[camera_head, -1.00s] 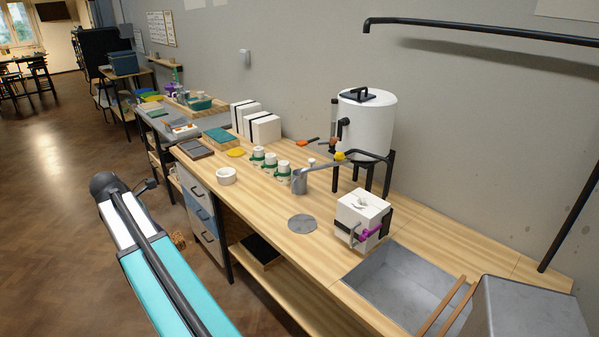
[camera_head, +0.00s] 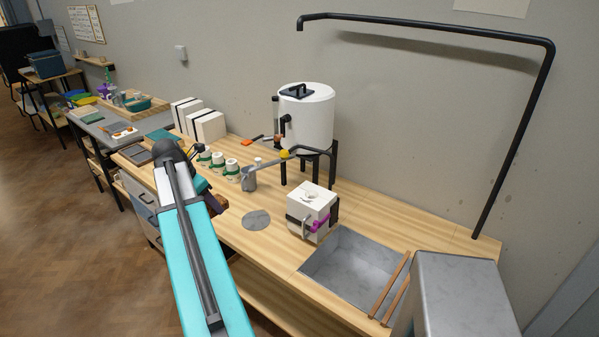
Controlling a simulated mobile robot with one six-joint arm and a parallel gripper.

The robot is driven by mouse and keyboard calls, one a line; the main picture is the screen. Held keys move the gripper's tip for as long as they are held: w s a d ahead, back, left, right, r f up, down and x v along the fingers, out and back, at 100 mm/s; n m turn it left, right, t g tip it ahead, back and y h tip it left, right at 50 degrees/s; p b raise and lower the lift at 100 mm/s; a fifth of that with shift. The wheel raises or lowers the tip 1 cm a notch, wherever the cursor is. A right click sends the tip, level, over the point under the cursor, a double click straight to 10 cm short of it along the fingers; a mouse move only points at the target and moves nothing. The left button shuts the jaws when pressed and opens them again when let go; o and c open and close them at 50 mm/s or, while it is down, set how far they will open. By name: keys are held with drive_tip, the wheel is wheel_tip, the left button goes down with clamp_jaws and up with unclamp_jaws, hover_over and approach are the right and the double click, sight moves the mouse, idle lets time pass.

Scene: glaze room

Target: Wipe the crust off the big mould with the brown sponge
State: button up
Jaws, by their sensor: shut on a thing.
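My gripper (camera_head: 209,194) is seen from behind, partly hidden by my arm, at the front left edge of the wooden bench. It is shut on the brown sponge (camera_head: 221,203), which shows just past the jaws. A white block-shaped mould (camera_head: 312,203), apparently the big mould, stands upright on the bench by the sink. It has a dark strap and a purple clamp on its front and a round opening on top with pale marks. I cannot make out the crust clearly. The sponge is well left of this mould and apart from it.
A grey disc (camera_head: 256,220) lies between gripper and mould. A grey jug (camera_head: 249,179) and white-and-green jars (camera_head: 218,162) stand behind. A white tank (camera_head: 307,115) stands on a stand (camera_head: 333,165). The sink (camera_head: 352,268) is right of the mould, with wooden rails (camera_head: 397,285) across it.

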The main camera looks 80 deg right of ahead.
drive_tip(key=s+d+r+p, duration=0.1)
drive_tip(key=s+d+r, duration=0.1)
drive_tip(key=s, duration=0.7)
drive_tip(key=s+d+r+p, duration=0.2)
drive_tip(key=s+d, duration=0.3)
drive_tip(key=s, duration=0.4)
drive_tip(key=s+d+r+p, duration=0.2)
drive_tip(key=s+d+r, duration=0.1)
drive_tip(key=s, duration=0.6)
drive_tip(key=shift+d+n, duration=0.3)
drive_tip(key=shift+d, duration=0.35)
drive_tip(key=shift+f, duration=0.15)
